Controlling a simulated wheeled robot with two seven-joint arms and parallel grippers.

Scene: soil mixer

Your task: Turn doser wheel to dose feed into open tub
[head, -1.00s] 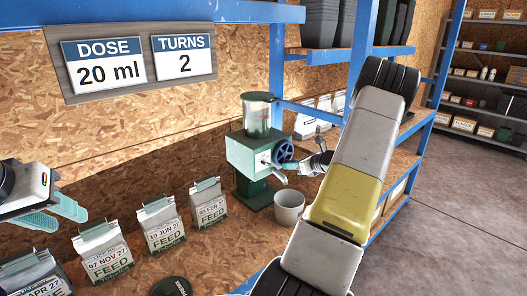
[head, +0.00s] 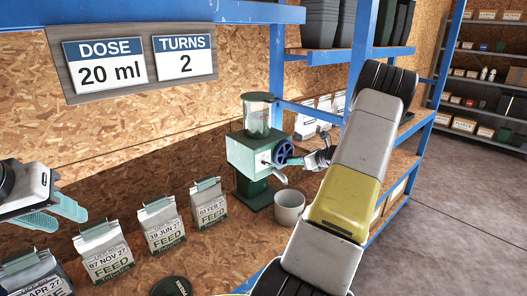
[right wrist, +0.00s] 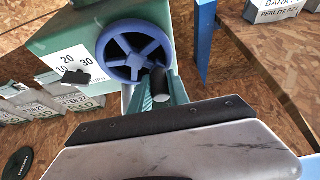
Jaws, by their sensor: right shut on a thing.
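The green doser (head: 252,158) with a clear hopper (head: 257,117) stands on the wooden bench. Its blue spoked wheel (head: 284,150) faces right and also shows large in the right wrist view (right wrist: 113,48). My right gripper (right wrist: 160,92) is shut on the wheel's dark crank handle (right wrist: 160,82), a teal finger on each side. The open grey tub (head: 289,208) stands beneath the spout; its inside is too small to read. My left gripper (head: 55,214) is at the left edge, empty, its teal fingers apart.
Several feed bags, including one dated 03 FEB (head: 209,203), stand left of the doser. A dark round lid (head: 171,287) lies at the front. A sign (head: 138,62) reads dose 20 ml, turns 2. A blue shelf post (head: 277,75) rises behind the doser.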

